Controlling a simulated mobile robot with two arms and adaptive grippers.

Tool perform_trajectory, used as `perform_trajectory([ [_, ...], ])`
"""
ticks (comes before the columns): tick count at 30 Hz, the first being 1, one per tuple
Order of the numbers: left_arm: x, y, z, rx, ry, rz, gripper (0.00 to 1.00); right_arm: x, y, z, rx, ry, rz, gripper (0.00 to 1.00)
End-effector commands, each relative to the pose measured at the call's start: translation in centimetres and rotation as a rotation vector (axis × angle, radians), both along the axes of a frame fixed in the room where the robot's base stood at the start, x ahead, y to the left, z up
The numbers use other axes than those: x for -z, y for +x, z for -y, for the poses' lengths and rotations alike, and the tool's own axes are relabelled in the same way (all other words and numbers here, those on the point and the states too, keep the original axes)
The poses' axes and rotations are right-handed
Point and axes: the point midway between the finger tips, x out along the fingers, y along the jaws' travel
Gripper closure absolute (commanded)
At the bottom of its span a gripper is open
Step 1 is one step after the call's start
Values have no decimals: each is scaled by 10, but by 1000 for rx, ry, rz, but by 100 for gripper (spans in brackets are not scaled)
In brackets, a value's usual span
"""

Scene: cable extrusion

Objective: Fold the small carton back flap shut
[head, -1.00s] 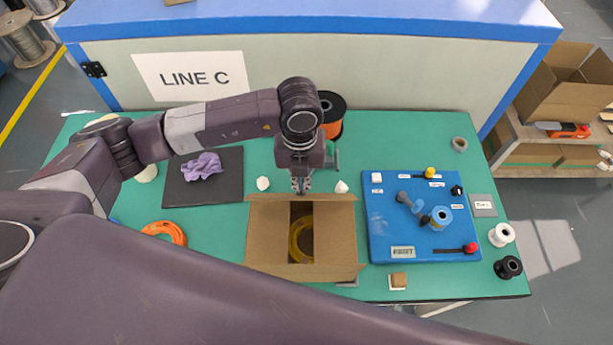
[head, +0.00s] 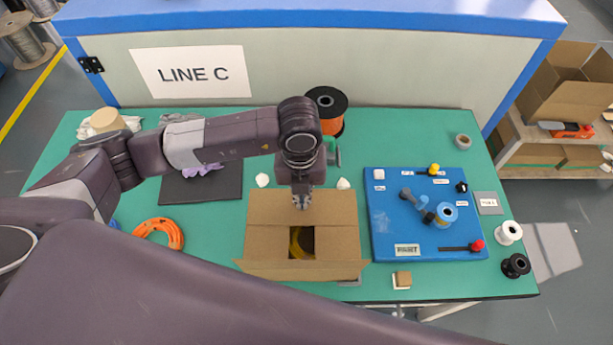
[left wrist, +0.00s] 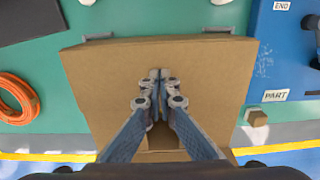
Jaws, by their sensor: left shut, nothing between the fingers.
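The small carton (head: 262,243) stands on the green table in the middle of the head view. Its side flaps lie inward, and a dark gap between them shows a yellow coil (head: 296,242) inside. The back flap (head: 335,207) lies inward over the rear part of the carton top; it also shows in the left wrist view (left wrist: 100,72). The front flap (head: 300,270) sticks outward on the near side. My left gripper (head: 301,206) is shut and empty, pointing down with its tips at the middle of the back flap. I cannot tell whether they touch. My right gripper is out of view.
A blue board (head: 390,225) with pegs and clips stands right of the carton. An orange cable coil (head: 160,234) lies left. A black mat (head: 220,188), white pieces (head: 262,180) and an orange spool (head: 328,110) are behind. A small brown block (head: 403,279) lies at the front.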

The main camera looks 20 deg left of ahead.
Motion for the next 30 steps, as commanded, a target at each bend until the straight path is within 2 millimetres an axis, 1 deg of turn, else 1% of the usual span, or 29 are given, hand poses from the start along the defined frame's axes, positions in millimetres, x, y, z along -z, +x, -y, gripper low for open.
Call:
perform_trajectory([
  [1,12,-8,-1,-1,6,-22,100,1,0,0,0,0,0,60],
  [5,-1,-8,-1,-1,6,-23,100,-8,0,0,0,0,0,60],
  [14,-48,-8,-1,2,6,-18,100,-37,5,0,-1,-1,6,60],
  [22,-87,-7,-1,2,6,-15,100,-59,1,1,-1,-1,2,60],
  [25,-93,-7,-1,2,6,-15,100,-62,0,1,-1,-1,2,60],
  [30,-92,-7,-1,2,6,-15,100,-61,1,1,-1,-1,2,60],
])
